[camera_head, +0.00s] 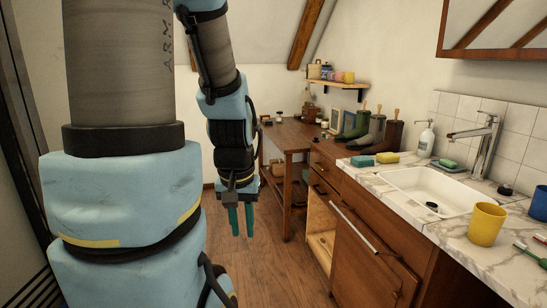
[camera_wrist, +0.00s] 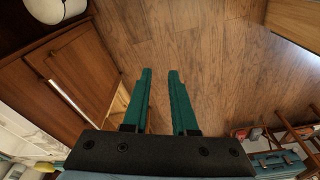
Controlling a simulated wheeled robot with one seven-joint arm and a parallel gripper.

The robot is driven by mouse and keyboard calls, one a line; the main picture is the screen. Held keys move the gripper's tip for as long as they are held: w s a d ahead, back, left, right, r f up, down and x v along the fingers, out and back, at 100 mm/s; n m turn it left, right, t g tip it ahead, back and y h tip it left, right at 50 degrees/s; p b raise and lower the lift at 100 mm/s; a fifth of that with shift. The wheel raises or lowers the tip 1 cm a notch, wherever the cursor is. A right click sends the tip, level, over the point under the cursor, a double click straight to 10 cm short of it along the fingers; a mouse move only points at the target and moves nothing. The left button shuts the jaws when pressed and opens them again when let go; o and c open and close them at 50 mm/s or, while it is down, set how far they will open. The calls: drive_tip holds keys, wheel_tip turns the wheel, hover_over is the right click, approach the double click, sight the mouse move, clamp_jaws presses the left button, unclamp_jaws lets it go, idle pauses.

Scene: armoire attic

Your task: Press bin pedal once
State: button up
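No bin or pedal can be made out for certain. A white rounded object (camera_wrist: 55,8) is cut off at the top left of the wrist view, beside the wooden cabinet; I cannot tell whether it is the bin, and no pedal shows on it. My gripper (camera_head: 242,233) hangs pointing down above the wooden floor in the head view. Its two green fingers also show in the wrist view (camera_wrist: 160,75), apart with a gap between them. It is open and holds nothing.
The wooden cabinet (camera_head: 365,262) with a marble counter (camera_head: 470,240) and white sink stands at right. A yellow cup (camera_head: 487,225) sits near the counter's front edge. A wooden table (camera_head: 292,135) stands at the back. The floor (camera_wrist: 215,60) beneath my gripper is clear.

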clamp_jaws()
idle(0.8)
